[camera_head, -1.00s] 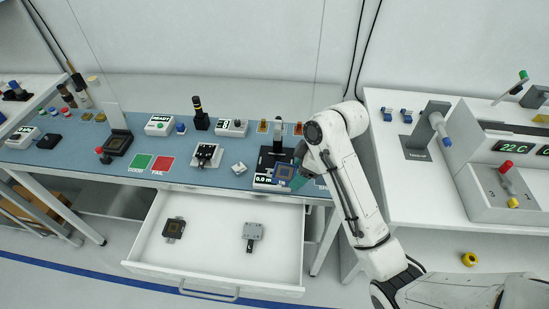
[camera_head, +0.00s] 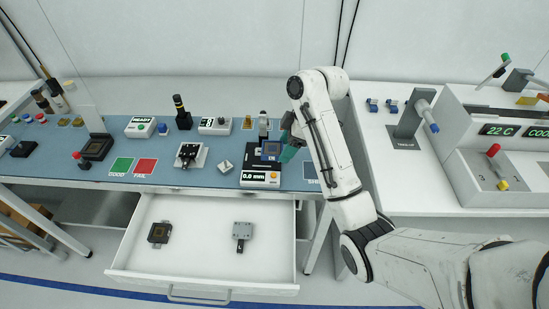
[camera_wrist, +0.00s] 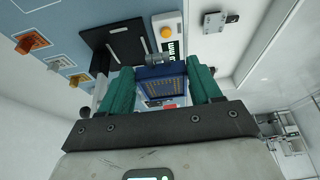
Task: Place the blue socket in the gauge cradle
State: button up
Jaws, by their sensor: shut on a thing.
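The blue socket (camera_head: 271,151) is in my gripper (camera_head: 287,152), at the right side of the gauge. In the wrist view the socket (camera_wrist: 163,82) sits between the two green fingers, which are shut on it. It has a blue frame with a brown gridded middle. The gauge (camera_head: 260,177) has a white base with a "0.0 mm" display, an orange button and a black plate with an upright post. In the wrist view its black plate (camera_wrist: 118,38) lies beyond the socket. The cradle is largely hidden, and I cannot tell whether the socket touches it.
A small white-grey block (camera_head: 224,166) and a white fixture (camera_head: 190,156) stand left of the gauge. An open drawer (camera_head: 205,266) below holds a dark socket (camera_head: 158,233) and a grey part (camera_head: 242,231). A white bench (camera_head: 400,190) stands at right.

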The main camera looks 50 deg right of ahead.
aim_at(276, 144)
jog(key=w+d+f, duration=0.1)
jog(key=w+f, duration=0.1)
jog(key=w+f+b, duration=0.1)
jog(key=w+f, duration=0.1)
jog(key=w+d+f, duration=0.1)
jog(key=w+f, duration=0.1)
jog(key=shift+w+d+b, duration=0.15)
jog(key=shift+d+b, duration=0.2)
jog(key=shift+b, duration=0.05)
jog(key=shift+w+d+f, duration=0.2)
jog(key=shift+w+f, duration=0.25)
jog(key=shift+f, duration=0.2)
jog(key=shift+f+p, duration=0.45)
jog(key=shift+f, duration=1)
jog(key=shift+f, duration=0.1)
jog(key=o, duration=0.9)
jog(key=shift+c, duration=0.2)
jog(key=v, duration=1.2)
jog(key=shift+s, duration=0.1)
